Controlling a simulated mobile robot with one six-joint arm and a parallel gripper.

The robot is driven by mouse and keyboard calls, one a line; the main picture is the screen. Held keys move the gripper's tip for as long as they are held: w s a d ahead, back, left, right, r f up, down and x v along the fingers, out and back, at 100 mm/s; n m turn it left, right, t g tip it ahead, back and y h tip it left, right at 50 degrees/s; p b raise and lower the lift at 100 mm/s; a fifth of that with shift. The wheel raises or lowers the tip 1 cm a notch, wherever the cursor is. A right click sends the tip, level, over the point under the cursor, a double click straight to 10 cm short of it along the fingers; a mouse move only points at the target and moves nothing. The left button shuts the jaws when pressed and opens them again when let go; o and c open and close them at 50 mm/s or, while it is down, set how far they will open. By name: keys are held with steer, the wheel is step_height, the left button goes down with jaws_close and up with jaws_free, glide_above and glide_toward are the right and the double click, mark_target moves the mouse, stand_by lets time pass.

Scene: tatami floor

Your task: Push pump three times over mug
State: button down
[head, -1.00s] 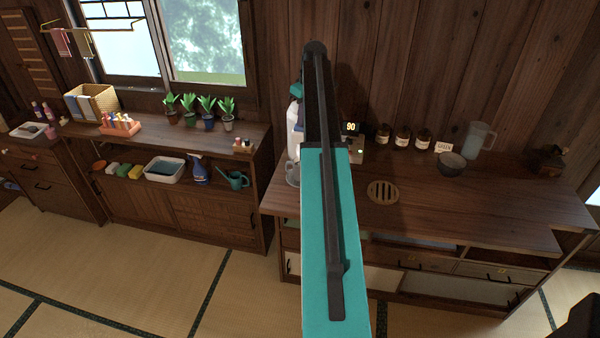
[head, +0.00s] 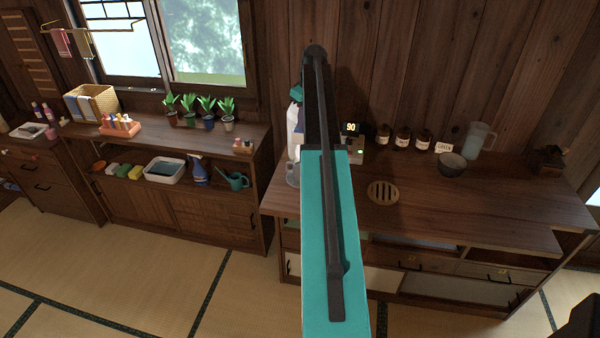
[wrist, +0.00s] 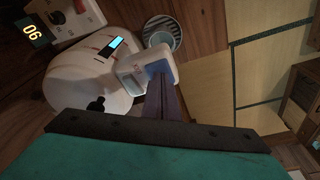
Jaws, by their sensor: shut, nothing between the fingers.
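A white pot-shaped dispenser (wrist: 90,75) with a small blue display stands on the counter in the wrist view. Its white spout head with a blue patch (wrist: 140,66) juts out toward a round grey mug (wrist: 162,30). My gripper (wrist: 160,82) is shut and empty, its dark fingertips at the blue patch; I cannot tell whether they press on it. In the head view my arm hides the gripper and most of the dispenser; a white strip of it (head: 293,125) and part of the mug (head: 292,176) show at the left of the arm.
A box with a display reading 90 (head: 351,128) stands beside the dispenser. Several brown jars (head: 402,138), a dark bowl (head: 452,164) and a clear pitcher (head: 480,140) stand farther right. A round slatted trivet (head: 383,192) lies on the otherwise clear counter front.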

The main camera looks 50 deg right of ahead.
steer(key=shift+p+v, duration=0.45)
steer(key=shift+v, duration=0.45)
steer(key=shift+w+r, duration=0.1)
steer(key=shift+w, duration=0.1)
steer(key=p+v, duration=0.1)
steer(key=v, duration=0.2)
steer(key=w+p+v, duration=0.1)
steer(key=p+v, duration=0.1)
steer(key=shift+r, duration=0.45)
stand_by(0.7)
